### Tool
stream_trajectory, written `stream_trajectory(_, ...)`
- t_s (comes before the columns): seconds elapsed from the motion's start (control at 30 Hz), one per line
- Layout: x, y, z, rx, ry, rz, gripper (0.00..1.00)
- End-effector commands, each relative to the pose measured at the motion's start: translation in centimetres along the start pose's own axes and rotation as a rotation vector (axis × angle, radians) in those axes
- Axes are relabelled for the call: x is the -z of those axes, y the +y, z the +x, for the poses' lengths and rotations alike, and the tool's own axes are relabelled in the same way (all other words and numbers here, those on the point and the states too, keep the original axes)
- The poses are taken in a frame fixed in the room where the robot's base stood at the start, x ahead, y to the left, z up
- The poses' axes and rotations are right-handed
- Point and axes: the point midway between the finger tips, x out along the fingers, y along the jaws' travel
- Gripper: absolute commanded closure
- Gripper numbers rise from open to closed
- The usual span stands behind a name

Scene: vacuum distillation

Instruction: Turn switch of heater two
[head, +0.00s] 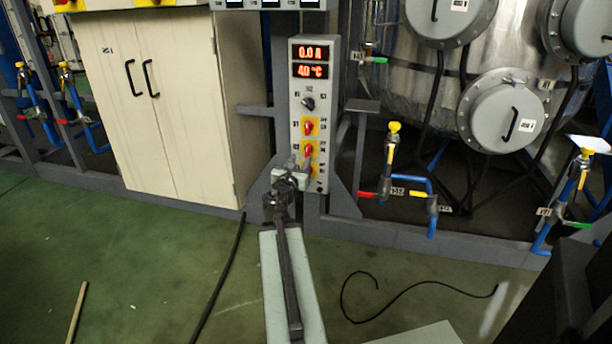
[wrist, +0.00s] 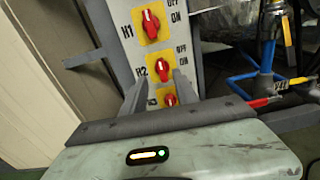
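The heater panel (head: 298,80) is a tall grey box with two red displays, reading 0.0 and about 40 °C. The red H2 switch (wrist: 162,69) sits on a yellow plate with OFF and ON marks; it also shows in the head view (head: 308,149). The red H1 switch (wrist: 150,22) is above it, and a third red switch (wrist: 170,99) is below. My gripper (wrist: 160,78) is open in front of the panel, its fingertips at about the lower edge of the H2 plate. The third switch shows between the fingers. I cannot tell whether anything is touched.
A cream cabinet (head: 165,100) stands left of the panel. Blue pipes with a yellow-topped valve (head: 391,150) and a red lever (head: 367,194) are to the right, before a steel tank (head: 405,75).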

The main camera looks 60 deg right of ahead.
Motion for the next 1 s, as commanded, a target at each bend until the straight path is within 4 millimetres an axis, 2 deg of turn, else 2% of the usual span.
stream_trajectory(0.03, 0.5, -0.2, 0.1, -0.002, -0.005, -0.019, 0.65)
stream_trajectory(0.27, 0.1, -0.2, 0.7, -0.003, -0.007, -0.031, 0.65)
stream_trajectory(0.37, 0.1, -0.2, 1.8, -0.002, -0.007, -0.029, 0.65)
stream_trajectory(0.6, 0.1, -0.1, 6.3, -0.002, -0.006, -0.027, 0.65)
stream_trajectory(0.7, 0.1, -0.1, 7.7, -0.003, -0.006, -0.027, 0.65)
stream_trajectory(0.97, 0.1, -0.1, 7.9, -0.004, -0.006, -0.026, 0.65)
stream_trajectory(1.0, 0.1, -0.1, 7.9, -0.004, -0.006, -0.026, 0.70)
